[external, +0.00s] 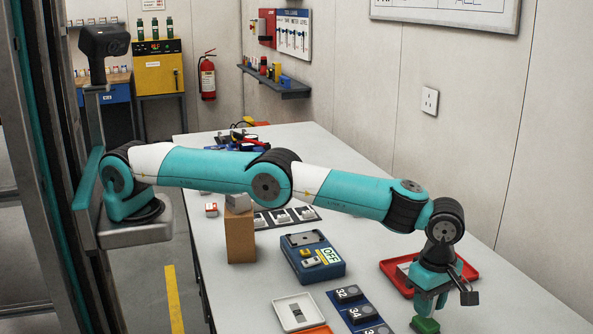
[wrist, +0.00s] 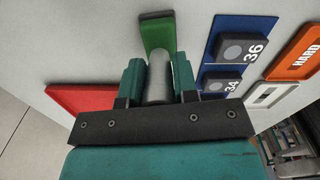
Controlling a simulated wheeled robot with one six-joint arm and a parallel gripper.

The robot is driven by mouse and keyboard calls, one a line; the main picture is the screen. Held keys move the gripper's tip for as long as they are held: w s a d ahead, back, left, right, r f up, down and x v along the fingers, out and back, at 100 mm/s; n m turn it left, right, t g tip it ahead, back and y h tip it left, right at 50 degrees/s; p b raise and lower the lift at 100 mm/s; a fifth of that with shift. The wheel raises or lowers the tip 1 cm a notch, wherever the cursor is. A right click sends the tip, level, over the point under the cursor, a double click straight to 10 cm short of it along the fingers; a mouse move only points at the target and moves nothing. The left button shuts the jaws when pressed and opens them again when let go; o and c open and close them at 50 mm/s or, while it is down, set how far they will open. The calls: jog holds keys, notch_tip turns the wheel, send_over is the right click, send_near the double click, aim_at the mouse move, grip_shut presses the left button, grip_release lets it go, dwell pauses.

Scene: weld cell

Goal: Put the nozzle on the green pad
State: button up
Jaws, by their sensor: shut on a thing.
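The nozzle is a grey cylinder (wrist: 158,80) between the two teal fingers of my gripper (wrist: 159,82) in the wrist view. My gripper is shut on it. The green pad (wrist: 157,34) lies just beyond the fingertips, and the nozzle's far end overlaps its near part in that view. I cannot tell whether the nozzle touches the pad. In the external view my gripper (external: 428,300) points down right above the green pad (external: 425,325), near the bottom edge. The nozzle is not clearly visible there.
A red tray (external: 391,270) stands close behind my gripper. A blue strip with numbered blocks (external: 349,293) lies to the left, beside a pale plate (external: 294,311) and an orange sign (wrist: 297,56). A blue box (external: 313,260) and a brown block (external: 240,236) stand farther back. The table's right side is clear.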

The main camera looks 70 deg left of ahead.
jog(key=shift+f, duration=0.6)
jog(key=shift+f, duration=0.2)
jog(key=o, duration=0.9)
jog(key=shift+o, duration=0.2)
